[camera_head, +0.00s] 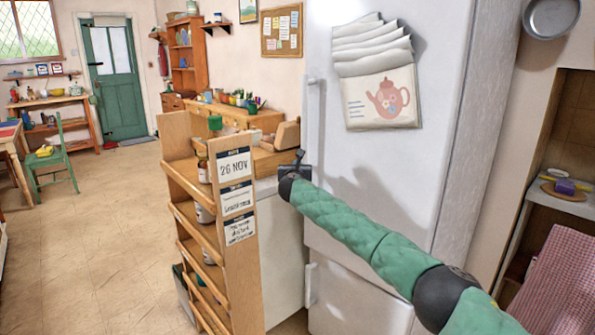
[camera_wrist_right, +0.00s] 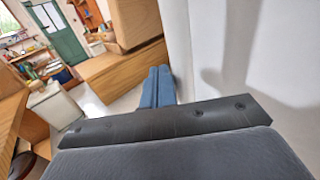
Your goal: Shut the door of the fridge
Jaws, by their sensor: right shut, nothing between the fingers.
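The white fridge (camera_head: 345,205) stands at the centre right, with a long upper handle (camera_head: 314,125) and a lower handle (camera_head: 311,285) along its left edge. Its upper door carries a teapot calendar (camera_head: 382,98). No open gap shows along the door edges that I can see, but I cannot tell whether each door is fully shut. My right gripper (camera_head: 297,163) is at the left edge, by the lower end of the upper handle; contact is unclear. In the right wrist view its fingers (camera_wrist_right: 157,87) are together and empty, beside a white surface (camera_wrist_right: 240,60). My left gripper is out of view.
A wooden shelf rack (camera_head: 245,265) with jars and labels stands just left of the fridge. A wooden counter (camera_head: 225,110) is behind it. A checked cloth (camera_head: 560,290) hangs at the right.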

